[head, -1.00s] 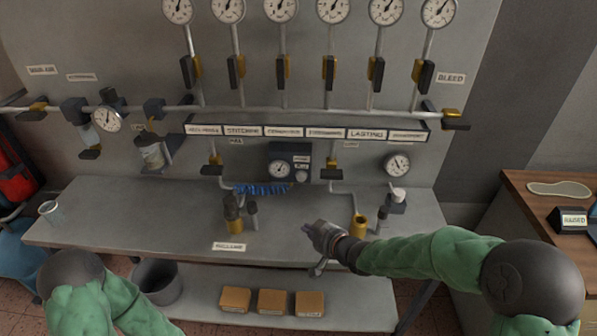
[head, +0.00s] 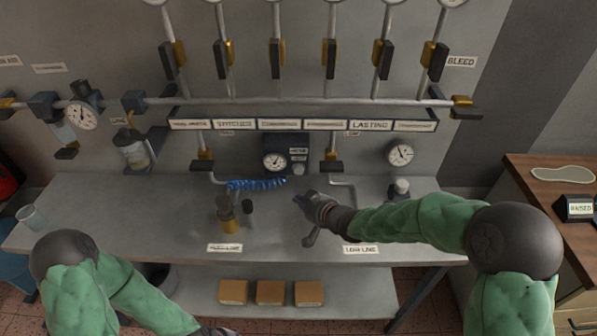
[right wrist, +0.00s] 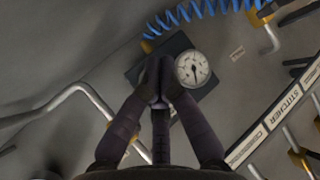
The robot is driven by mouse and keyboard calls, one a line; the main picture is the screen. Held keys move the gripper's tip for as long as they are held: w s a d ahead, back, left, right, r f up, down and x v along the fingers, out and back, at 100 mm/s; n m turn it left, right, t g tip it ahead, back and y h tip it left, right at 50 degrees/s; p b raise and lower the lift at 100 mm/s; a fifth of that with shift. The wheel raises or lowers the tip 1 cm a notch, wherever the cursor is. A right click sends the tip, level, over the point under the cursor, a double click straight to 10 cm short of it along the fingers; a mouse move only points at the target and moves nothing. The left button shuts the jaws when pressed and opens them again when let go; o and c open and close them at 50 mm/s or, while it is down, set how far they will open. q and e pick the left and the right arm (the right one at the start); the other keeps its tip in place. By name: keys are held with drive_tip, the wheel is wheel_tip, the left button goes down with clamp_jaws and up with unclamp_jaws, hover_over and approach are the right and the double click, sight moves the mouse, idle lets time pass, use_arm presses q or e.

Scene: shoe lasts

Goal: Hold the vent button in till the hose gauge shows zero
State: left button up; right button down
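A dark panel (head: 287,144) on the back wall carries the round hose gauge (head: 274,161); its needle is too small to read surely in the head view. A small pale round button (head: 298,169) sits right of the gauge. The gauge also shows in the right wrist view (right wrist: 192,69), its needle off to one side of the dial. My right gripper (head: 300,200) is below and in front of the panel. In the right wrist view its fingers (right wrist: 157,75) are together, empty, and cover part of the panel; the button is hidden there.
A blue coiled hose (head: 256,184) hangs left below the panel. Brass and dark fittings (head: 229,217) stand on the grey bench (head: 120,215). Another gauge (head: 400,153) is on the wall at right. Valves and pipes run above. The bench's left half is mostly clear.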

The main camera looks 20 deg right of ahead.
sight(299, 170)
drive_tip(key=w+d+p, duration=0.2)
drive_tip(key=w, duration=0.5)
drive_tip(key=shift+w+d, duration=0.15)
drive_tip(key=shift+w, duration=0.25)
drive_tip(key=shift+w, duration=0.1)
idle(1.1)
drive_tip(key=shift+w+d+p, duration=0.15)
drive_tip(key=shift+w+p, duration=0.15)
drive_tip(key=shift+p, duration=0.05)
drive_tip(key=shift+w+d+p, duration=0.15)
drive_tip(key=shift+w+p, duration=0.15)
drive_tip(key=shift+w, duration=0.25)
idle(3.6)
drive_tip(key=shift+s, duration=0.15)
drive_tip(key=shift+s+a+b, duration=0.3)
drive_tip(key=shift+s, duration=0.5)
